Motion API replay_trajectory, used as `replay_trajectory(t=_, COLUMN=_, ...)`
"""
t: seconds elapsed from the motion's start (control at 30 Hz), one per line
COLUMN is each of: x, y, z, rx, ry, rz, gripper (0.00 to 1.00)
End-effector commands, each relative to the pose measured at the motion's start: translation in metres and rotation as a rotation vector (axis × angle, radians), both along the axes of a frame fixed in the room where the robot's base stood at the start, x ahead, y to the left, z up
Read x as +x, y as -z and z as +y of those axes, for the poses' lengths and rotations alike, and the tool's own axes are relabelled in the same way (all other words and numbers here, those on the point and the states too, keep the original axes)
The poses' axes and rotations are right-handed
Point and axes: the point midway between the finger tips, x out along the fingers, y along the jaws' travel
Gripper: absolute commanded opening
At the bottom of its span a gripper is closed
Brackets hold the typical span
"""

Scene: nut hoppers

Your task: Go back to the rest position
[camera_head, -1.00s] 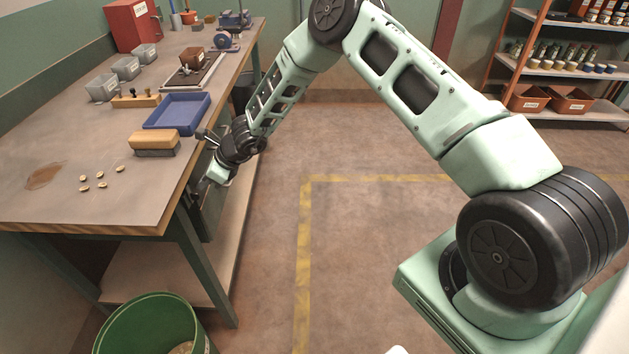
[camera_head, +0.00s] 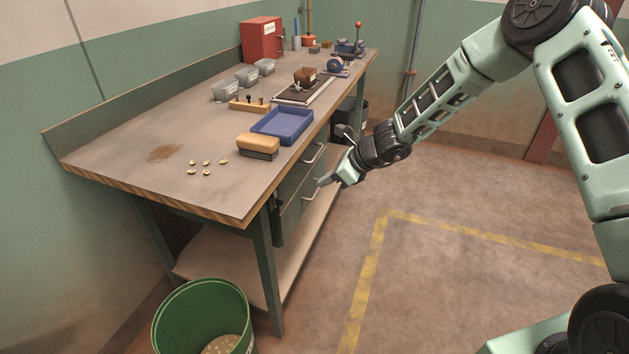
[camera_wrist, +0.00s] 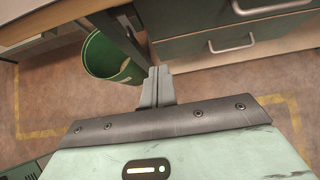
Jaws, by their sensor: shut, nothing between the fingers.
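My gripper (camera_head: 328,180) is in front of the workbench's drawers, below the level of the bench top, with nothing held. In the wrist view its two fingers (camera_wrist: 158,72) lie together, shut and empty. The workbench (camera_head: 110,163) stands at the left in the head view. Its drawer unit (camera_head: 300,193) has metal handles and appears closed; it also shows in the wrist view (camera_wrist: 190,50). My arm reaches in from the right over open floor.
Several nuts (camera_head: 207,171) lie loose on the bench near a brown stain. A brush (camera_head: 258,145), a blue tray (camera_head: 284,126) and grey bins (camera_head: 247,78) are on top. A green bucket (camera_head: 203,316) stands at the bench's front end. Floor to the right (camera_head: 450,290) is clear.

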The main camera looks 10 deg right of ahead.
Motion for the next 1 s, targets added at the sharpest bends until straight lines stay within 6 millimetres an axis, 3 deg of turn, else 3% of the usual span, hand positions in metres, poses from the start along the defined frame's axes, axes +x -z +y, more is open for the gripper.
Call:
replay_trajectory(t=0.17, x=-0.004, y=-0.006, z=0.002, rx=-0.008, ry=-0.023, rz=-0.010, gripper=0.00)
replay_trajectory(t=0.27, x=-0.018, y=-0.023, z=0.022, rx=-0.046, ry=-0.140, rz=-0.062, gripper=0.00)
replay_trajectory(t=0.37, x=-0.052, y=-0.053, z=0.056, rx=-0.123, ry=-0.378, rz=-0.164, gripper=0.00)
replay_trajectory(t=0.5, x=-0.128, y=-0.098, z=0.103, rx=-0.258, ry=-0.830, rz=-0.347, gripper=0.00)
replay_trajectory(t=0.67, x=-0.224, y=-0.134, z=0.124, rx=-0.400, ry=-1.348, rz=-0.539, gripper=0.00)
replay_trajectory(t=0.8, x=-0.302, y=-0.156, z=0.114, rx=-0.518, ry=-1.792, rz=-0.686, gripper=0.00)
replay_trajectory(t=0.9, x=-0.347, y=-0.167, z=0.096, rx=-0.594, ry=-2.084, rz=-0.768, gripper=0.00)
replay_trajectory(t=1.0, x=-0.379, y=-0.174, z=0.074, rx=-0.656, ry=-2.320, rz=-0.821, gripper=0.00)
